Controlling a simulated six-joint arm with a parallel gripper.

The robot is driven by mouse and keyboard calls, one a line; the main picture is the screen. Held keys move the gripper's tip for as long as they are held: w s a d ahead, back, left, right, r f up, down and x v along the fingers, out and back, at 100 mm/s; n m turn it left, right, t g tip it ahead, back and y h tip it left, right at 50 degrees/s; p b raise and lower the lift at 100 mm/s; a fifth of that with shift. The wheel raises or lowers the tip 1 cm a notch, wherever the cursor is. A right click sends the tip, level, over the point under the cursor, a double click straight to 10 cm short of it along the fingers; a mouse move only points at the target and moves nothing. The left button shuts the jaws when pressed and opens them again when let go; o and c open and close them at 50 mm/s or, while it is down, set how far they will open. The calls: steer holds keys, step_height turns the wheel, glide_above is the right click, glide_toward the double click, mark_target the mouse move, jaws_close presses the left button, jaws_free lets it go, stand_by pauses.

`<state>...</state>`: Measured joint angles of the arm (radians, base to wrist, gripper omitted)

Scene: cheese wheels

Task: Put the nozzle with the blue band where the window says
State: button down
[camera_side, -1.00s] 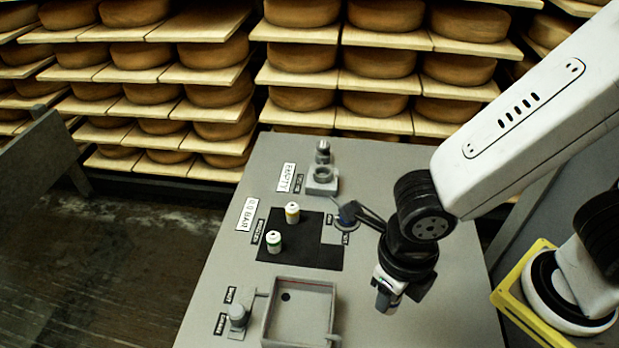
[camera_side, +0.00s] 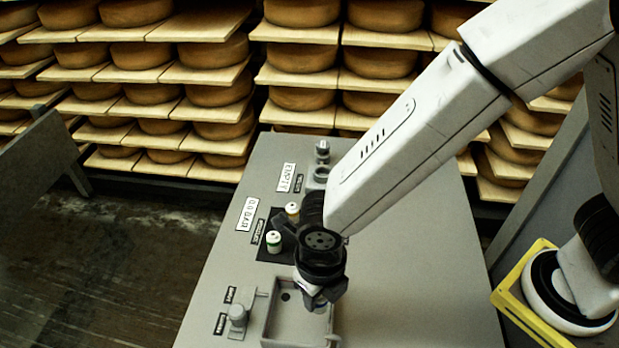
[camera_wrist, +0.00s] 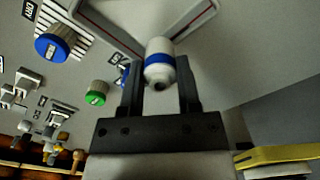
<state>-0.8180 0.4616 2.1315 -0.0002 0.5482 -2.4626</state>
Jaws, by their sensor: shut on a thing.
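In the wrist view the white nozzle with the blue band (camera_wrist: 159,60) sits between the fingertips of my gripper (camera_wrist: 160,80), which is shut on it. In the side view my gripper (camera_side: 318,298) is over the right part of the grey open tray (camera_side: 268,322); the nozzle is mostly hidden there. The window reading EMPTY (camera_side: 286,177) stands at the back of the panel, and another reading 0.0 BAR (camera_side: 246,214) stands at its left edge. The black mat (camera_side: 262,254) holds a green-banded nozzle (camera_side: 274,242) and a yellow-banded nozzle (camera_side: 292,210).
A grey holder (camera_side: 321,174) and a metal fitting (camera_side: 323,151) stand at the back, partly behind my arm. A grey knob (camera_side: 237,316) stands left of the tray. The panel's right side (camera_side: 420,280) is clear. Cheese shelves (camera_side: 210,95) stand behind.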

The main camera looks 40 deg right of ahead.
steer(key=shift+w+a+f, duration=0.3)
steer(key=shift+w+f, duration=0.1)
steer(key=shift+f, duration=0.15)
steer(key=shift+w+a+f, duration=0.25)
steer(key=shift+w+f, duration=0.1)
steer(key=shift+f, duration=0.25)
steer(key=shift+w+a+f, duration=0.3)
steer(key=shift+w+f, duration=0.1)
steer(key=shift+f, duration=0.15)
steer(key=shift+w+a+f, duration=0.15)
steer(key=shift+w+f, duration=0.05)
steer(key=shift+f, duration=1.6)
steer(key=shift+f, duration=0.15)
steer(key=shift+c, duration=1.6)
jaws_free()
step_height(320, 180, up, 12)
